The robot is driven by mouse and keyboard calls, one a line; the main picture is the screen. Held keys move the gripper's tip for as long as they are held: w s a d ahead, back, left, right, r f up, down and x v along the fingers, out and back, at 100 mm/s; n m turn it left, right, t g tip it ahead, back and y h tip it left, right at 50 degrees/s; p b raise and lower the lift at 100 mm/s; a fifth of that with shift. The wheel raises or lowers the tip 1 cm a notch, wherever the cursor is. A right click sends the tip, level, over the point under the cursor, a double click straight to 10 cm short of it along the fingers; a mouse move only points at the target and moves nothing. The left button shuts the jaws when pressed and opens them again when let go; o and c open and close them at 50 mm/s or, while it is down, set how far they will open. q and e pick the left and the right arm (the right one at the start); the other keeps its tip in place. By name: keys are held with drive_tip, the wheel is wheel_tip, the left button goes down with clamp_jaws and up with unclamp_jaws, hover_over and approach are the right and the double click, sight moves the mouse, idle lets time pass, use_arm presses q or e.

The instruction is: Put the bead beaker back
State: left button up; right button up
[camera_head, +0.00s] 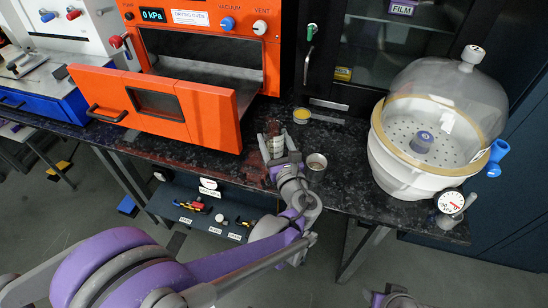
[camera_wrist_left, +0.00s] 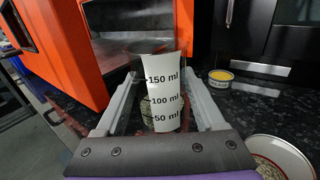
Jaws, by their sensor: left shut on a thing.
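The bead beaker (camera_wrist_left: 163,92) is clear with a white label reading 150, 100 and 50 ml, and grainy contents show low inside it. My left gripper (camera_wrist_left: 160,84) is shut on it, with one finger along each side. In the head view the beaker (camera_head: 276,146) is near the counter's front, before the orange oven, with my left gripper (camera_head: 279,156) around its lower part. I cannot tell whether its base touches the counter. Only a small part of my right arm shows at the bottom edge of the head view; its gripper is not visible.
The orange drying oven's door (camera_head: 205,115) stands open left of the beaker. A yellow-filled dish (camera_head: 301,116) lies behind. A domed white desiccator (camera_head: 400,165) fills the right. The dark counter (camera_head: 345,150) is bare between.

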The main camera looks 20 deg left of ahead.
sight(274, 154)
use_arm(q)
drive_tip(key=shift+f+b, duration=0.7)
drive_tip(key=shift+f, duration=2.3)
drive_tip(key=shift+f, duration=0.2)
drive_tip(key=o, duration=1.5)
drive_tip(key=shift+r, duration=0.1)
drive_tip(key=shift+r, duration=0.25)
drive_tip(key=v, duration=1.2)
drive_tip(key=shift+f, duration=0.1)
